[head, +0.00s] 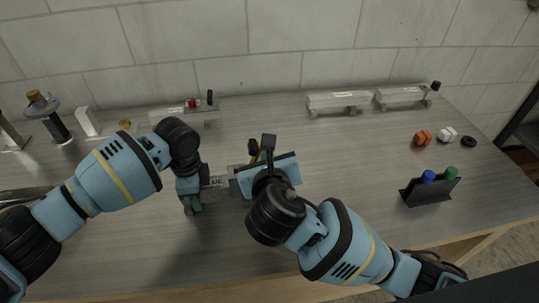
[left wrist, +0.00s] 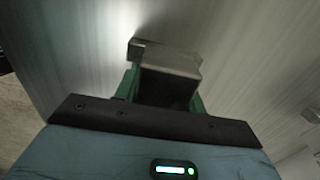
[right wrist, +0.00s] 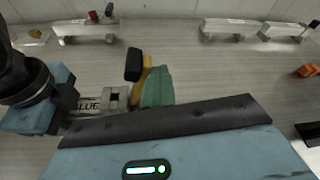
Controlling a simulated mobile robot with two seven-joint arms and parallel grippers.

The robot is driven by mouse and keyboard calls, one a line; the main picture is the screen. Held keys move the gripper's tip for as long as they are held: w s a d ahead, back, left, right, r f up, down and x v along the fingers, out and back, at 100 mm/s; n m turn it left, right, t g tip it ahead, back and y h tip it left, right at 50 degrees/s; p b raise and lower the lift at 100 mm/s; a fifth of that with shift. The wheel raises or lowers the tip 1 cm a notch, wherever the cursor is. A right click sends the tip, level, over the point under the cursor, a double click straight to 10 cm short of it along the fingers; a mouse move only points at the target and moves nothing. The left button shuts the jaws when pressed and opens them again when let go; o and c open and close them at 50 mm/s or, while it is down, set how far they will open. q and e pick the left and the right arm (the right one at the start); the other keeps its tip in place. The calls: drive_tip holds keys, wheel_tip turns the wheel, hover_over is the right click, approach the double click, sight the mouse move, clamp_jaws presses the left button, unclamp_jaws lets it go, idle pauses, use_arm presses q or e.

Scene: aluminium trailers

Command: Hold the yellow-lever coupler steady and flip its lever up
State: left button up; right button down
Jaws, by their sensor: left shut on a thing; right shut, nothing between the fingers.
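The grey metal coupler (head: 217,182) lies on the table between my two arms; its dark-lettered label also shows in the right wrist view (right wrist: 88,106). Its yellow lever (head: 253,149) has a black end and stands raised in the right wrist view (right wrist: 146,74). My left gripper (head: 193,203) is shut on the coupler's left end; the left wrist view shows the grey metal block (left wrist: 168,75) between its green fingers. My right gripper (right wrist: 157,88) is shut and empty, with its green fingers right beside the lever. Whether they touch it, I cannot tell. In the head view its fingers are hidden.
Light trailers (head: 337,101) stand along the back wall, one with a red knob (head: 191,103). Orange (head: 422,138) and white pieces (head: 447,134) and a black holder (head: 428,193) with blue and green items are at right. Several stands (head: 50,118) are at left. The table's right middle is clear.

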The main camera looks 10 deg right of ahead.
use_arm(q)
drive_tip(key=shift+d, duration=0.25)
use_arm(e)
drive_tip(key=shift+s+a, duration=0.1)
drive_tip(key=shift+a, duration=0.15)
drive_tip(key=shift+d, duration=0.1)
drive_tip(key=shift+d+f, duration=0.15)
drive_tip(key=shift+d, duration=0.15)
use_arm(q)
drive_tip(key=shift+a, duration=0.2)
use_arm(e)
drive_tip(key=s, duration=0.9)
drive_tip(key=shift+s+d, duration=0.15)
drive_tip(key=shift+s, duration=0.05)
use_arm(q)
drive_tip(key=o, duration=1.3)
